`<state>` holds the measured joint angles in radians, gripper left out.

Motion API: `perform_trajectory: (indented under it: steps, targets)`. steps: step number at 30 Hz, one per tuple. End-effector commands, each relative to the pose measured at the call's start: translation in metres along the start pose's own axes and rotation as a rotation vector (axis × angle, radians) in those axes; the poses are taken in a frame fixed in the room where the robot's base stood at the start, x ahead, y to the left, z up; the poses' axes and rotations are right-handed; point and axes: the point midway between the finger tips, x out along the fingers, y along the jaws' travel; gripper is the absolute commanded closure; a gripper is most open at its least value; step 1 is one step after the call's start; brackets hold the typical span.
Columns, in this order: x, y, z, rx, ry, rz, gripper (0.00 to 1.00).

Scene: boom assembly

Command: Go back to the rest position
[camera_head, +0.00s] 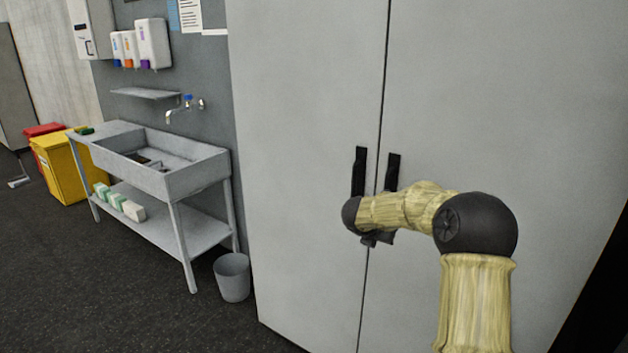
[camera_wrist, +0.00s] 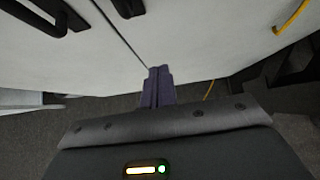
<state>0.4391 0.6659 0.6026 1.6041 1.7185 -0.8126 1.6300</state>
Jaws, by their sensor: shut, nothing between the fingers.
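My gripper (camera_wrist: 159,76) is shut and empty in the wrist view, its fingers together in front of a pale cabinet face. In the head view the dark end of my arm, with my gripper (camera_head: 376,240), is just below the black handles of a tall grey cabinet (camera_head: 300,120). The left handle (camera_head: 359,172) and the right handle (camera_head: 392,172) flank the seam between the two doors, which look closed. My arm partly covers the right handle's lower end. I cannot tell whether the fingers touch the cabinet.
A metal sink table (camera_head: 190,180) stands left of the cabinet, with a grey bin (camera_head: 232,277) beside it. A yellow container (camera_head: 62,165) and a red one (camera_head: 44,130) stand farther left. The dark floor (camera_head: 80,280) at front left is clear. A yellow cable (camera_wrist: 291,17) shows in the wrist view.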

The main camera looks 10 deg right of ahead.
Motion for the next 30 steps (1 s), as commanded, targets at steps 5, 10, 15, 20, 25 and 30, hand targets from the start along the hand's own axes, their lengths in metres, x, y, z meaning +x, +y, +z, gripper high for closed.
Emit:
perform_trajectory:
  steps: [5,10,15,20,25,30]
  targets:
    - [-0.03,0.017,0.009,-0.358,-0.12,0.081,1.0]
    - [-0.073,0.038,0.001,-0.934,-0.279,0.182,1.0]
    - [-0.116,0.046,-0.032,-1.526,-0.407,0.275,1.0]
    - [-0.153,0.032,-0.08,-2.074,-0.498,0.373,1.0]
    - [-0.19,-0.007,-0.139,-2.638,-0.573,0.515,1.0]
    - [-0.223,-0.069,-0.196,2.851,0.576,-0.662,1.0]
